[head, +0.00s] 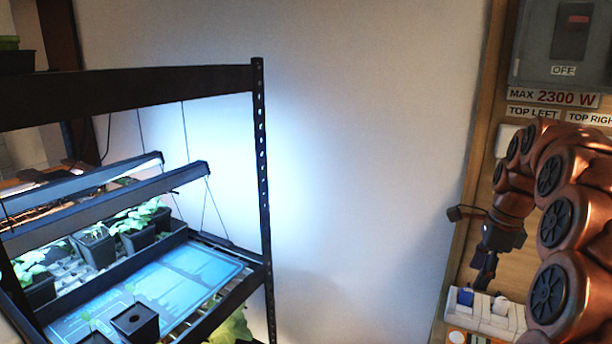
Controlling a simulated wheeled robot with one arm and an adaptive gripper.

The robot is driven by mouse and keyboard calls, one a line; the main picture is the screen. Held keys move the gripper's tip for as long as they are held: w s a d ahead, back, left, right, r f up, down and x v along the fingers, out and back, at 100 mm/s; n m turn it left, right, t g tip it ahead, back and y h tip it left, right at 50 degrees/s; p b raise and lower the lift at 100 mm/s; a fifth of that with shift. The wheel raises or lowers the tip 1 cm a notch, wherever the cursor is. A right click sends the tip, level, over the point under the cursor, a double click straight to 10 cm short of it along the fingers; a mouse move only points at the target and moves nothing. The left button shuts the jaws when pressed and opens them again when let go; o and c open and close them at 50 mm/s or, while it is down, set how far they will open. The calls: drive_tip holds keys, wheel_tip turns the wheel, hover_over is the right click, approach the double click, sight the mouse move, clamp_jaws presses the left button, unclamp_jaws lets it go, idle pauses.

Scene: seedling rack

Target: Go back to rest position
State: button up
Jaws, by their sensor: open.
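My gripper (483,276) is at the right of the head view, at the end of my copper-coloured arm. It is dark, small in the picture and points downward in front of the wooden board (462,245). It is open, and I see nothing held in it. Its fingertips are just above a white socket unit (486,312) with a blue part, seemingly apart from it. The arm hides much of the board's right side.
A black metal rack (262,160) stands at the left, with lit lamp bars (120,195), potted seedlings (138,238) and a blue mat (165,283). A grey box marked OFF (535,65) and a MAX 2300 W label (553,97) are on the board. Bare wall separates rack and board.

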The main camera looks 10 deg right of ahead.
drive_tip(key=s+a+f+n+g, duration=0.1)
drive_tip(key=s+a+n, duration=0.45)
drive_tip(key=a, duration=0.45)
drive_tip(key=s+a+f+n+g, duration=0.1)
drive_tip(key=s+a+n, duration=0.4)
drive_tip(key=a+n, duration=0.3)
drive_tip(key=s+a+f+n, duration=0.2)
drive_tip(key=s+a+n, duration=0.1)
drive_tip(key=s, duration=0.3)
drive_tip(key=s+a+f+n, duration=0.2)
drive_tip(key=s+f+n, duration=0.1)
drive_tip(key=s, duration=0.3)
drive_tip(key=s+a+f+n+h, duration=0.1)
drive_tip(key=s+a+f+n, duration=0.1)
drive_tip(key=s, duration=0.4)
drive_tip(key=shift+a+f+n+g, duration=0.4)
drive_tip(key=shift+a+n, duration=0.4)
drive_tip(key=shift+n, duration=0.45)
